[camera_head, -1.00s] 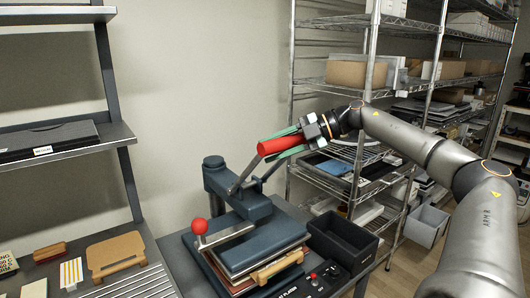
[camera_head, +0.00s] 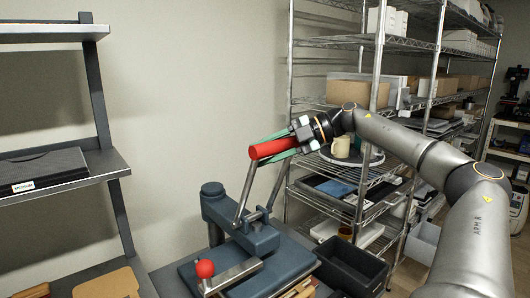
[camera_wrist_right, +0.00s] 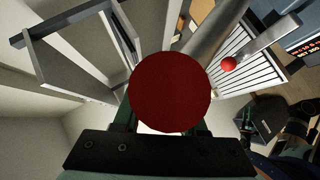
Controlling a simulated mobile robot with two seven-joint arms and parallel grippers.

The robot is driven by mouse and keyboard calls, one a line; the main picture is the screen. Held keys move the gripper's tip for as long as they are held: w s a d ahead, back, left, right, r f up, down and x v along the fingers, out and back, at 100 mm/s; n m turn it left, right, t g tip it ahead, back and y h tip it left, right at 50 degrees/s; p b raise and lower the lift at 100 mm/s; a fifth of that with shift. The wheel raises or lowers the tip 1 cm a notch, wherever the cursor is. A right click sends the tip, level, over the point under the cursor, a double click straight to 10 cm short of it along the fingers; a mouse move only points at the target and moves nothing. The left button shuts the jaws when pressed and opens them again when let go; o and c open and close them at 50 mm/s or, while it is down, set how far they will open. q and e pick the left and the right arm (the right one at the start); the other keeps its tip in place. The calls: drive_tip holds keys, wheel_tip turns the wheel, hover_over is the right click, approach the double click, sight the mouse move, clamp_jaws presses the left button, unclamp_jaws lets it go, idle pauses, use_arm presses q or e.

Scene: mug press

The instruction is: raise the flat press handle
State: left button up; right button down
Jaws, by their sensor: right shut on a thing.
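The flat press (camera_head: 268,243) is dark blue-grey and stands on the bench at the lower middle of the head view. Its handle has a thick red grip (camera_head: 262,150) on metal lever arms that rise steeply from the press head. My right gripper (camera_head: 281,147) has green fingers and is shut around the red grip, high above the press plate (camera_head: 285,264). In the right wrist view the round red end of the grip (camera_wrist_right: 171,92) fills the middle and hides much of the fingers. My left gripper is not in view.
A small red ball knob (camera_head: 204,268) stands at the press's front left. A black open bin (camera_head: 350,268) is right of the press. A wire rack (camera_head: 375,90) stands behind my right arm; a grey shelf (camera_head: 60,180) is at the left.

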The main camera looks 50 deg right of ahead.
drive_tip(key=shift+f, duration=0.1)
drive_tip(key=shift+c, duration=2.4)
unclamp_jaws()
drive_tip(key=b+v, duration=0.1)
drive_tip(key=v, duration=1.1)
drive_tip(key=shift+s, duration=0.1)
drive_tip(key=shift+d, duration=0.1)
